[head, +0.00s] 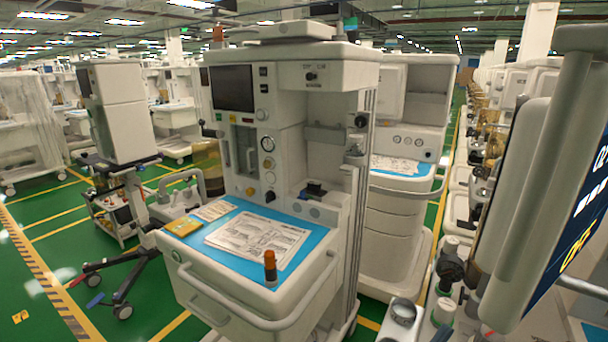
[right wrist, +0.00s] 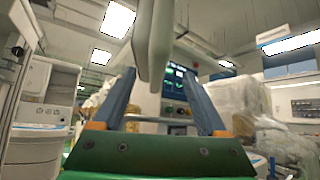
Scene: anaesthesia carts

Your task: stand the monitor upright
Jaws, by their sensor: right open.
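The monitor (head: 532,190) stands large and close at the right edge of the head view. I see its pale back and side at a steep angle, and it leans, its top further right than its bottom. A strip of its dark screen with white and yellow figures shows at the far right; the rest is cut off. In the right wrist view a grey-green slab (right wrist: 158,50), probably the monitor's edge, hangs from the top between the finger lines. My right gripper (right wrist: 156,88) is open, its two blue-grey fingers apart; I cannot tell if they touch the slab. My left gripper is not in view.
An anaesthesia cart (head: 285,130) with a blue worktop, papers and an orange-capped bottle (head: 270,268) stands in the middle. Another cart (head: 400,190) is behind it. Hoses and fittings (head: 450,270) crowd the monitor's lower left.

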